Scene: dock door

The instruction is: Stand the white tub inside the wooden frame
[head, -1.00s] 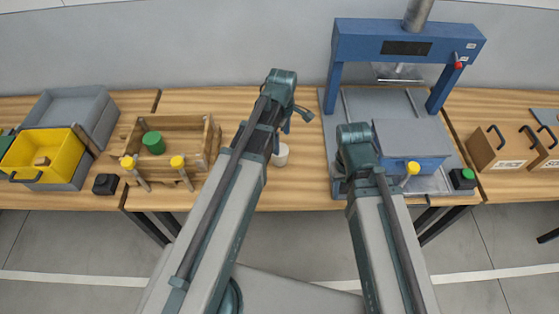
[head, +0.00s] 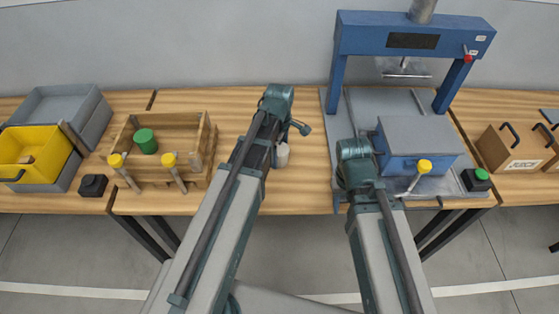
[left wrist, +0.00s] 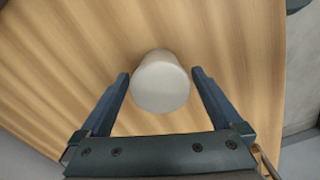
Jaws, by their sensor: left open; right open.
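The white tub (head: 282,155) stands on the wooden table, just right of my left arm's end and partly hidden by it in the head view. In the left wrist view the tub (left wrist: 160,85) shows as a pale round shape between the two fingers, with a gap on each side. My left gripper (left wrist: 160,75) is open around it; in the head view its fingers are mostly hidden. The wooden frame (head: 208,150), an open box, is left of the tub and has a green tub (head: 146,141) inside. My right gripper (head: 352,160) is near the press, its fingers hidden beneath its wrist.
A blue press (head: 415,40) and a grey-topped blue block (head: 420,140) are on the right. Table between frame and left arm is clear.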

